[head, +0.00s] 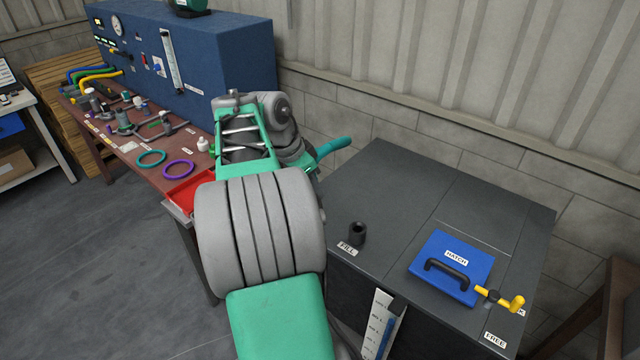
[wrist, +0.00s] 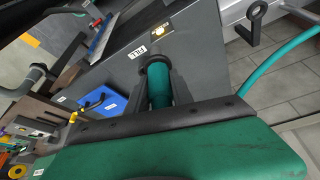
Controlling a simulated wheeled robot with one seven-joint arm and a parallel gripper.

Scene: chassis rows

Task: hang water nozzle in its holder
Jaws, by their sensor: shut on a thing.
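The water nozzle, a teal cylinder (wrist: 158,88), sits between the two grey fingers of my gripper (wrist: 160,80) in the wrist view. My gripper is shut on it. A dark round end lies just beyond the teal part, close to the FILL label; I cannot tell whether it is the nozzle's tip or the fill neck. A teal hose (wrist: 287,62) curves away at the right. A dark bracket with a ring (wrist: 254,22), possibly the holder, stands apart at upper right. In the head view my arm hides the gripper; a teal piece (head: 333,147) shows beside it.
The grey tank top (head: 395,190) carries a dark fill neck (head: 357,233), a blue hatch (head: 450,266) and a yellow-handled valve (head: 500,298). A cluttered brown bench (head: 130,165) and blue panel (head: 235,60) stand left. A wall runs behind the tank.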

